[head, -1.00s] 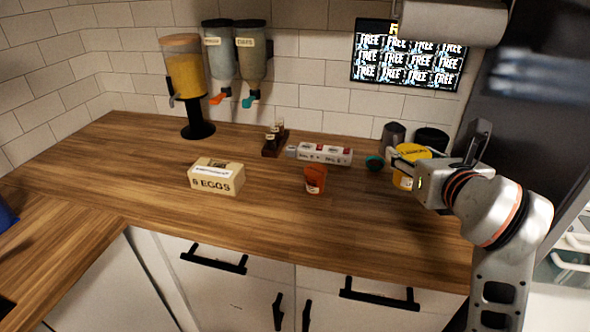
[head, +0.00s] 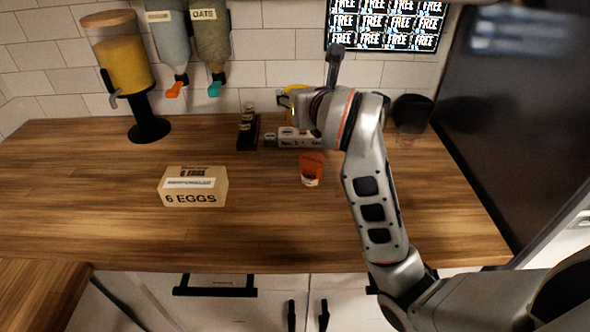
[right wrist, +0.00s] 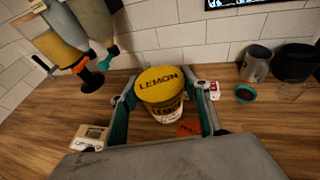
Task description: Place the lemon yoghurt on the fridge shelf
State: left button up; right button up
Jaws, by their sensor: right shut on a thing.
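The lemon yoghurt is a yellow tub with a yellow lid marked LEMON (right wrist: 162,90) in the right wrist view. My right gripper (right wrist: 160,98) is shut on it, one finger on each side, and holds it upright above the counter. In the head view only a yellow bit of the tub (head: 294,88) shows; my right gripper and arm hide most of the rest. The fridge (head: 480,120) is the dark tall unit at the right; its shelf is not clearly in view. My left gripper is not in view.
An orange-red cup (head: 312,170) stands on the wooden counter (head: 270,235) below my right arm. An egg box (head: 194,188) stands left, and a juice dispenser (head: 122,70) behind it. A dark canister (head: 412,114) stands near the fridge. The front of the counter is clear.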

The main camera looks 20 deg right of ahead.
jog(key=w+a+b, duration=0.2)
jog(key=w+a, duration=0.4)
jog(key=a, duration=0.1)
jog(key=shift+h, duration=0.4)
notch_tip(320, 180, down, 19)
jog(key=shift+b, duration=0.75)
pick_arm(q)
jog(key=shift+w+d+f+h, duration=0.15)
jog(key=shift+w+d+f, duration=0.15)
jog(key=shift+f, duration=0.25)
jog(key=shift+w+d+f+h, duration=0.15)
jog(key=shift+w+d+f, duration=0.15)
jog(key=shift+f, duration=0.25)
pick_arm(e)
jog(key=shift+s+f, duration=0.1)
jog(key=shift+f, duration=0.1)
jog(key=shift+f, duration=0.1)
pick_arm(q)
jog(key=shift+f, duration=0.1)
pick_arm(e)
jog(key=o, duration=1.2)
